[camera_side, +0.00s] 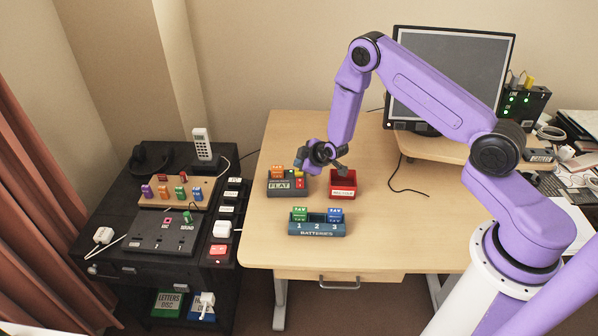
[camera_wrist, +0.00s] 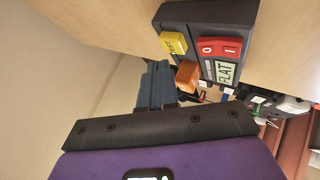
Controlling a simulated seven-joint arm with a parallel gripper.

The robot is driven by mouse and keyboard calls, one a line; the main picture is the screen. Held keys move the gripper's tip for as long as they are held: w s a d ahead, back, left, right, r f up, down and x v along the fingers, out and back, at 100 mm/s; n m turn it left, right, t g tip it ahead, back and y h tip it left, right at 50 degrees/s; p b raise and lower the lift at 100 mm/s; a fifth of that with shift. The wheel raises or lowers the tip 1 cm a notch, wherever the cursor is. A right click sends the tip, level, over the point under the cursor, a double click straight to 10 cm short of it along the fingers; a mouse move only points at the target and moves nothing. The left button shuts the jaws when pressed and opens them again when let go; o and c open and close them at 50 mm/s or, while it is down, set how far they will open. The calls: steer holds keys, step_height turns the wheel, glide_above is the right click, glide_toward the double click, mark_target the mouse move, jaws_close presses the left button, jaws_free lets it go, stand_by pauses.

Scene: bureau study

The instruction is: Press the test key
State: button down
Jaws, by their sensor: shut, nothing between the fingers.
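The dark tester box (camera_side: 287,187) sits on the wooden desk, its window reading FLAT. It also shows in the wrist view (camera_wrist: 185,13). Its yellow TEST key (camera_wrist: 173,43) stands on the top face and looks unpressed; it is small in the side view (camera_side: 299,170). Beside it are a red 0/I rocker switch (camera_wrist: 220,48) and an orange battery (camera_wrist: 187,75) seated in the box. My gripper (camera_wrist: 156,66) has its blue fingers together and empty, apart from the key. In the side view my gripper (camera_side: 287,154) hovers just above and behind the box.
A red bin (camera_side: 342,190) stands right of the tester. In front is a battery rack (camera_side: 317,229) with a green battery in slot 1 and a blue one in slot 3. A monitor (camera_side: 450,75) stands behind. A black cabinet (camera_side: 125,262) with devices stands left.

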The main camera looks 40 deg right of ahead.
mark_target(300, 174)
steer(key=shift+r, duration=2.55)
steer(key=shift+a, duration=0.1)
steer(key=s+a+r+n+g+y, duration=0.1)
steer(key=s+a+r+g+y, duration=0.15)
steer(key=s+a+r, duration=0.55)
steer(key=s+a+r+n+g+y, duration=0.1)
steer(key=s+a+r+g, duration=0.2)
steer(key=s+a+r, duration=0.6)
steer(key=s+d+r+g+h, duration=0.1)
steer(key=s+d, duration=0.2)
steer(key=s, duration=0.5)
steer(key=s+d+r+n+g, duration=0.1)
steer(key=s+d, duration=0.2)
steer(key=s, duration=0.6)
steer(key=s+d+r+n+g+h, duration=0.1)
steer(key=s+d+r, duration=0.1)
steer(key=s, duration=0.7)
steer(key=shift+d+h, duration=0.35)
steer(key=shift+d, duration=0.5)
